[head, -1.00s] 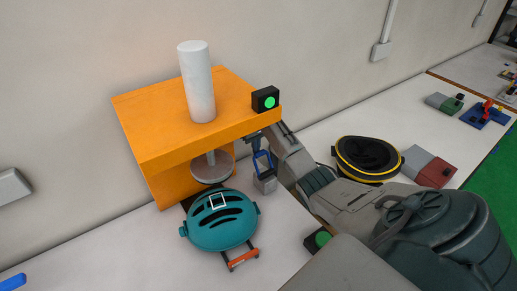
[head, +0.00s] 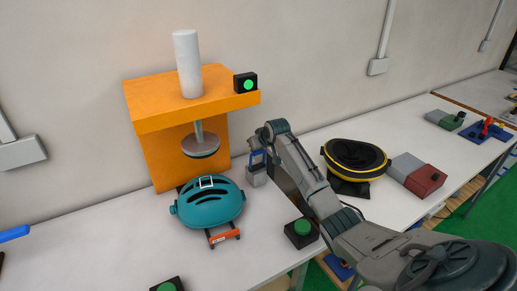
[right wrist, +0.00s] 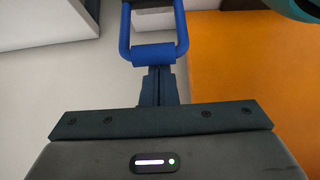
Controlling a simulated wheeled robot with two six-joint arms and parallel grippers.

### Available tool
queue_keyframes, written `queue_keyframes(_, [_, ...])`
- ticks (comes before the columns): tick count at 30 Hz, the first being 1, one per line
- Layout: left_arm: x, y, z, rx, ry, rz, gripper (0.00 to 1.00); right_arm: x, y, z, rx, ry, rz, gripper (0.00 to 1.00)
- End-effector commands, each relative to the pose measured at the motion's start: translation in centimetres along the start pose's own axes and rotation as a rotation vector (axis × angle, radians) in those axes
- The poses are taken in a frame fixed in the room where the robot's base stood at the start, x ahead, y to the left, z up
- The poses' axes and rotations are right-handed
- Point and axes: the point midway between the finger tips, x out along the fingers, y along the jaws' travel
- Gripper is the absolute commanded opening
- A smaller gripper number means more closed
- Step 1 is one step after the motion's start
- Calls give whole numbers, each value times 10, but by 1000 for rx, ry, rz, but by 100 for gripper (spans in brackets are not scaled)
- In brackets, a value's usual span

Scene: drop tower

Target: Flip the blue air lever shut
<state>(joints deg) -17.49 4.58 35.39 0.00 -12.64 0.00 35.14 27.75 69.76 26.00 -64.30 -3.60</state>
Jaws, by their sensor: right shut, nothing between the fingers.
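The blue air lever (head: 258,154) is a loop-shaped handle on a small grey block (head: 257,178), right of the orange drop tower (head: 160,120). It stands up from the block in the head view. In the right wrist view the blue loop (right wrist: 153,53) is straight ahead, its crossbar nearest my fingers. My right gripper (right wrist: 157,82) is shut and empty, its tips at or just short of the crossbar; I cannot tell whether they touch. In the head view my right gripper (head: 254,142) is small beside the lever's top. My left gripper is out of view.
A teal helmet (head: 208,205) sits below the tower's round plate (head: 199,147). Green-button boxes (head: 302,232) stand near the front edge. A black-and-yellow helmet (head: 355,157) and a red-grey block (head: 418,175) lie to the right.

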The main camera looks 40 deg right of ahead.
Motion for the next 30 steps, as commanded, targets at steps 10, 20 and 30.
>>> queue_keyframes(10, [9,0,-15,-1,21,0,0,-12,0,30,-2,273,0,0])
queue_keyframes(20, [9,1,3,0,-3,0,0,-17,0,43,1,324,1,0])
queue_keyframes(30, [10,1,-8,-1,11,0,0,-18,0,47,1,320,1,0])
